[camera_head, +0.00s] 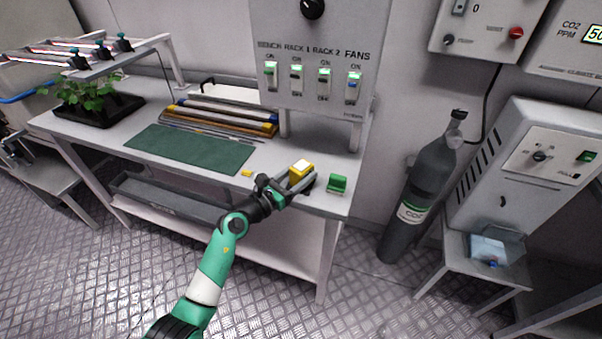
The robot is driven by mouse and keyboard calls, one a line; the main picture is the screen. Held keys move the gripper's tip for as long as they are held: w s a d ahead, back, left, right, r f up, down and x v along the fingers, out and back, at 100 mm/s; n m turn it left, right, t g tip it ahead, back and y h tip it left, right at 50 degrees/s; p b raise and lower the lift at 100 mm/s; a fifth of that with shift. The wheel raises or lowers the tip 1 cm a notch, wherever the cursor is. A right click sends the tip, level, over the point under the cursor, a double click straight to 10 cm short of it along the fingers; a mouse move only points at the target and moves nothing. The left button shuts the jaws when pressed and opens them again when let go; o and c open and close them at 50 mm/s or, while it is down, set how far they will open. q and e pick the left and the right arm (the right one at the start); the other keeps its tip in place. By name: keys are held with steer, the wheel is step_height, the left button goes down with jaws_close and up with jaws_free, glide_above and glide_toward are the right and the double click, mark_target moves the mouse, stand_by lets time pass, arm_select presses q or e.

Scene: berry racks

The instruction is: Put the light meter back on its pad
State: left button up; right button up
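The yellow light meter (301,168) with a pale top is at the right part of the bench, at the end of my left gripper (298,182). The gripper's fingers lie around its lower part and appear closed on it. A dark patch shows just under and beside the fingers; I cannot tell if it is the pad or shadow, as the gripper covers most of it. I cannot tell whether the meter touches the bench. My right gripper is not in view.
A green block (338,183) stands close right of the meter. A small yellow piece (247,173) lies to the left, near the green mat (190,149). Lamp bars (217,122) lie behind. A switch panel (313,60) rises at the back. A gas cylinder (427,175) stands right of the bench.

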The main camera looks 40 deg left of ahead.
arm_select(q)
steer(key=shift+o, duration=1.4)
steer(key=shift+s+r+p, duration=0.25)
steer(key=shift+r+p, duration=0.05)
steer(key=shift+p, duration=0.05)
steer(key=s+p, duration=0.4)
steer(key=s, duration=0.7)
steer(key=shift+s+f, duration=0.15)
steer(key=shift+s, duration=0.1)
